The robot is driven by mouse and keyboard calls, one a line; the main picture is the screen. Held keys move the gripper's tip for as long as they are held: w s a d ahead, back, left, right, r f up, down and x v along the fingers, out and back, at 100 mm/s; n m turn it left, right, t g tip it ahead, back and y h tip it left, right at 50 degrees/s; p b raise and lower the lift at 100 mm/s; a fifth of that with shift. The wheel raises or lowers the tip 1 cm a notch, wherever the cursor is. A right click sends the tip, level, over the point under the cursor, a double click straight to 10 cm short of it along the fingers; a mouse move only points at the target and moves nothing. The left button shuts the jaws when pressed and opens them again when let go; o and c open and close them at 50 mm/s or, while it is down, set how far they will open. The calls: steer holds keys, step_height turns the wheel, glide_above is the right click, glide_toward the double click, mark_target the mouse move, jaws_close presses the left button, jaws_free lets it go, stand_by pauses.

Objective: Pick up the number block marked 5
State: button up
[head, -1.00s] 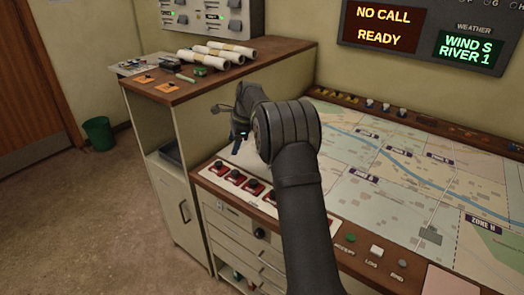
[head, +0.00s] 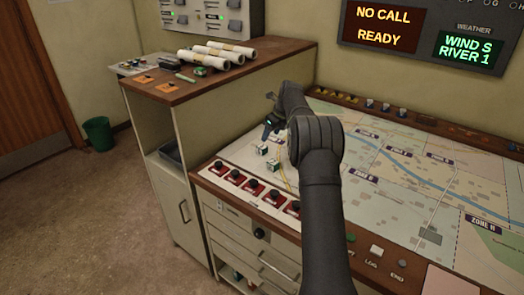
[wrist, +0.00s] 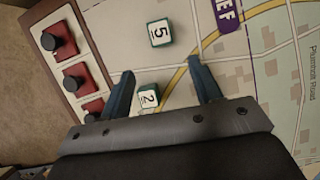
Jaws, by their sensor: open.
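The number block marked 5 (wrist: 159,32) is a small white cube with green edges, lying on the map beyond my fingertips in the wrist view. In the head view it appears to be the farther-left block (head: 262,150). A similar block marked 2 (wrist: 148,96) lies nearer my palm, seen between the two fingers; it seems to be the other block in the head view (head: 273,165). My gripper (wrist: 161,70) is open with nothing held. In the head view my gripper (head: 268,130) is above the map's left part, partly hidden by my arm.
A purple zone label (wrist: 228,12) is printed right of the 5. A taller wooden cabinet (head: 215,85) with rolled papers stands left. The map (head: 400,200) is mostly clear.

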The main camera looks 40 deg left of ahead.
mark_target(265, 150)
steer(key=x, duration=0.9)
steer(key=shift+w+d+f, duration=0.2)
steer(key=shift+d, duration=0.05)
steer(key=c, duration=1.1)
